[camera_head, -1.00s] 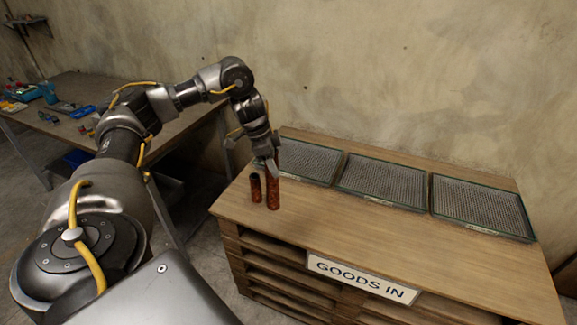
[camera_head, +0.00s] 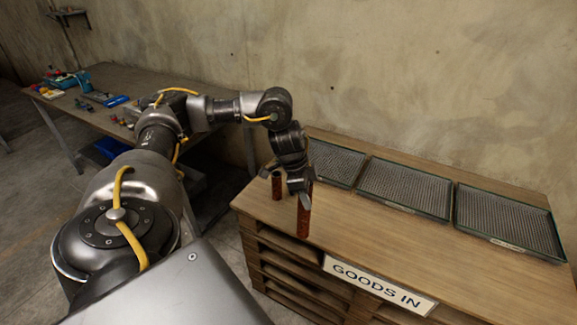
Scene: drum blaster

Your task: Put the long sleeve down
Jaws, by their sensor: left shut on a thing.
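The long sleeve (camera_head: 304,217) is a rust-red tube, held roughly upright near the front edge of the wooden goods-in stand (camera_head: 350,222). My left gripper (camera_head: 300,188) is shut on its upper part, and the fingers hide its top. I cannot tell whether its lower end touches the wood. A shorter rust-red sleeve (camera_head: 277,187) stands on the stand, behind and left of the long one, partly beside the gripper. My right gripper is not in view.
Three mesh trays, left (camera_head: 335,162), middle (camera_head: 403,186) and right (camera_head: 509,220), lie along the back of the stand. A "GOODS IN" sign (camera_head: 379,286) is on its front. Bare wood lies before the trays. A cluttered workbench (camera_head: 90,125) stands at left.

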